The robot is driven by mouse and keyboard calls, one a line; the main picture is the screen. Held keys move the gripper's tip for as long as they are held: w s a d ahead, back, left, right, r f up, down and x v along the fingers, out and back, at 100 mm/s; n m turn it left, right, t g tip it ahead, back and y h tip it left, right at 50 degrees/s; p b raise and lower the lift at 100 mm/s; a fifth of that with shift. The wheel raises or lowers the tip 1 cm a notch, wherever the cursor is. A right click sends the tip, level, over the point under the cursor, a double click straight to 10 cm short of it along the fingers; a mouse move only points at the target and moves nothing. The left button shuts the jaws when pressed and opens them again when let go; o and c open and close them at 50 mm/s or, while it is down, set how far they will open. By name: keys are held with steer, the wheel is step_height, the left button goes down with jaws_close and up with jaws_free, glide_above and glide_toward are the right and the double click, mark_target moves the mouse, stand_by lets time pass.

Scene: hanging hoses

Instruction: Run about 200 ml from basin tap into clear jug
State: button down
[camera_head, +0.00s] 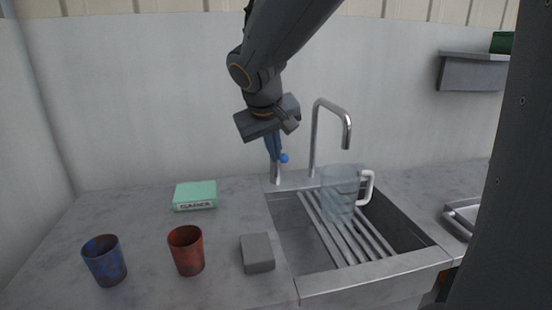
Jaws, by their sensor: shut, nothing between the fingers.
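The clear jug (341,196) stands upright on the slatted rack in the basin, with its white handle to the right. The basin tap (315,135) is a tall curved metal spout behind the basin, and its outlet is above the jug. A short metal post with a blue knob (284,158) stands left of the spout. My gripper (274,153) is shut and empty, pointing down at this post close to the blue knob. I cannot tell whether it touches the knob. No water stream shows, and I cannot make out any water in the jug.
A blue cup (105,261), a red cup (187,250), a grey block (257,253) and a green box (195,195) stand on the counter left of the basin (375,276). A metal tray (460,217) lies at the right. A wall shelf (473,72) hangs above.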

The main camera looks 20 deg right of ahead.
steer(key=s+r, duration=0.1)
steer(key=s+a+r, duration=0.1)
steer(key=s+r, duration=0.1)
steer(key=shift+s+a+r, duration=0.15)
steer(key=shift+a, duration=0.15)
stand_by(0.3)
